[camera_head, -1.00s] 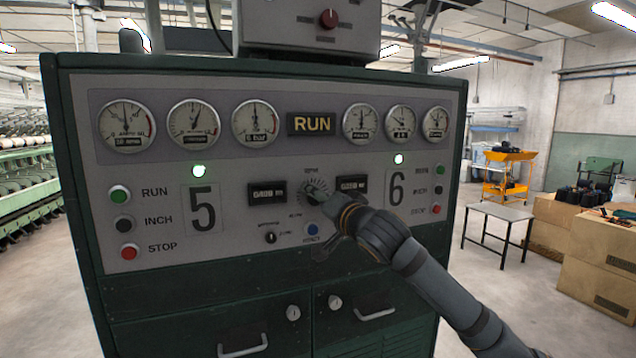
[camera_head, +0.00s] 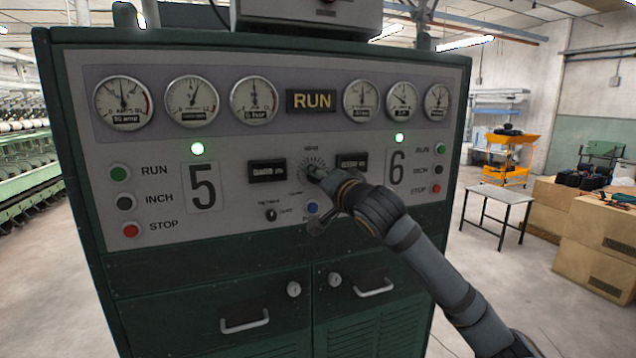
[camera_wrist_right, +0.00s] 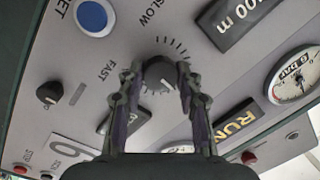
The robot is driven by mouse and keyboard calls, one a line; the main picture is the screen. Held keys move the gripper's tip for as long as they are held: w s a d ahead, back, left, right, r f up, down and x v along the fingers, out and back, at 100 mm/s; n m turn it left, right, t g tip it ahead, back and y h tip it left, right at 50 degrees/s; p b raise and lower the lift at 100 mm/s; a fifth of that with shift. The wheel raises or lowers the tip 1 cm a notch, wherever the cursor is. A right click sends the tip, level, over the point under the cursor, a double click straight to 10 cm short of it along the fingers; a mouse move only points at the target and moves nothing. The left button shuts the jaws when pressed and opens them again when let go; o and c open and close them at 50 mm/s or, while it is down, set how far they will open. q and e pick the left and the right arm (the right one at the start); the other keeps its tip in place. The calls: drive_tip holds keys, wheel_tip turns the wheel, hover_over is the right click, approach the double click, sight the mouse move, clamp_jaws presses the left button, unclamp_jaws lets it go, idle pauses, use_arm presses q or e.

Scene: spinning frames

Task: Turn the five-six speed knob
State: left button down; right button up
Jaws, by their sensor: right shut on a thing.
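The speed knob (camera_wrist_right: 161,72) is a round grey knob with a pale pointer line. It sits in a ring of tick marks between the words SLOW and FAST. In the right wrist view it lies between the two fingertips of my right gripper (camera_wrist_right: 158,80), which is shut on it. In the head view my right gripper (camera_head: 320,178) reaches the middle of the panel (camera_head: 240,218) from the lower right and hides most of the knob. The large numbers 5 (camera_head: 203,187) and 6 (camera_head: 397,167) stand on either side. My left gripper is not in view.
A blue button (camera_head: 312,207) and a small black selector (camera_head: 271,214) sit just below the knob. Two dark displays (camera_head: 267,170) flank it. RUN, INCH and STOP buttons line both panel sides. Green lamps (camera_head: 197,149) glow above both numbers. Drawer handles (camera_head: 245,320) stick out below.

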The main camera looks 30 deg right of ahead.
use_arm(q)
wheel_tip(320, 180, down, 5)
drive_tip(key=b, duration=0.3)
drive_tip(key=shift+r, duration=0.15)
use_arm(e)
drive_tip(key=m, duration=0.3)
drive_tip(key=o, duration=1.1)
drive_tip(key=shift+o, duration=0.2)
